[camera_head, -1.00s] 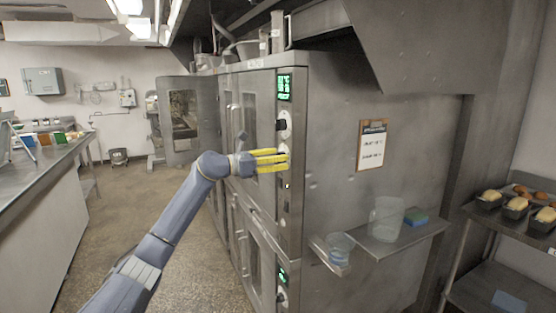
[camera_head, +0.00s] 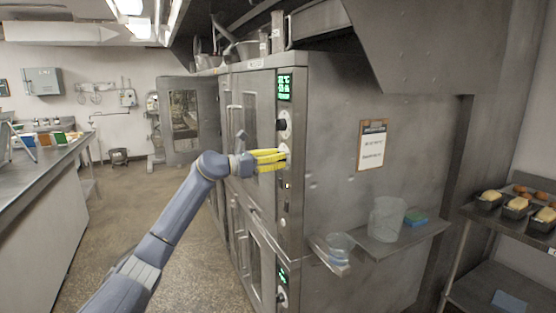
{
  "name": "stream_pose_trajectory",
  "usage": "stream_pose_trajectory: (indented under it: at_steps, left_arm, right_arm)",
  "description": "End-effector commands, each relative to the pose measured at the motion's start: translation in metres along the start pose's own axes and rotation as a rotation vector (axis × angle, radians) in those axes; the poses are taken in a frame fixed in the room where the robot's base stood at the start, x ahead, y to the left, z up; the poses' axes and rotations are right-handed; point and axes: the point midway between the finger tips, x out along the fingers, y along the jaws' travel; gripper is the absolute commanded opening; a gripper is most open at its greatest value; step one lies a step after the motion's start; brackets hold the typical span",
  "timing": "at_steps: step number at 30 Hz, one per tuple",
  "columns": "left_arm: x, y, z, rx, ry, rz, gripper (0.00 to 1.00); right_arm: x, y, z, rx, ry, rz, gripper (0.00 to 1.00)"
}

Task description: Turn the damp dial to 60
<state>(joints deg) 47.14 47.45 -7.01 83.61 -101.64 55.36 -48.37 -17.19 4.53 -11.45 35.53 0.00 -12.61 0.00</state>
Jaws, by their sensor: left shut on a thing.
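The oven's narrow control panel (camera_head: 291,200) runs down the front edge of the steel oven. A green lit display (camera_head: 285,86) is at its top; its small text is too blurred to read surely. A dial with a black knob (camera_head: 282,124) sits below the display and is free. My left gripper (camera_head: 284,158), with yellow fingers, is at a second dial just below it. The fingers are shut on that dial and hide most of it, so its setting cannot be read. My right gripper is not in view.
A lower display (camera_head: 283,275) and knob belong to the lower oven. A notice (camera_head: 372,146) hangs above. A rack with loaf tins (camera_head: 516,207) stands at right.

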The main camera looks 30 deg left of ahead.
Motion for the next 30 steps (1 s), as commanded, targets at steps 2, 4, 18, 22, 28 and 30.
stream_pose_trajectory:
  at_steps: [2, 4, 18, 22, 28, 30]
  left_arm:
    - [0.0007, -0.0008, -0.0032, -0.037, 0.006, -0.002, 0.00]
    - [0.0008, -0.0008, -0.0037, -0.087, 0.008, -0.001, 0.00]
    - [0.0015, -0.0020, -0.0054, -0.262, 0.010, -0.003, 0.00]
    - [0.0017, -0.0022, -0.0059, -0.262, 0.011, -0.003, 0.00]
    - [0.0013, -0.0017, -0.0045, -0.260, 0.008, -0.002, 0.46]
    - [0.0011, -0.0015, -0.0037, -0.260, 0.007, -0.002, 0.54]
  right_arm:
    - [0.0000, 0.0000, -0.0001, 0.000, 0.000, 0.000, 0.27]
    - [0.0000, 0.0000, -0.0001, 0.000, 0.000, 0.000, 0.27]
    - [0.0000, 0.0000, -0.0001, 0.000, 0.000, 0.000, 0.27]
    - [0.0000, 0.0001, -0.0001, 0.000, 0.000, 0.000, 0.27]
    - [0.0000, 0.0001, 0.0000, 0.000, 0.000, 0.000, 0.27]
    - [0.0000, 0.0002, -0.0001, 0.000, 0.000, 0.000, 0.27]
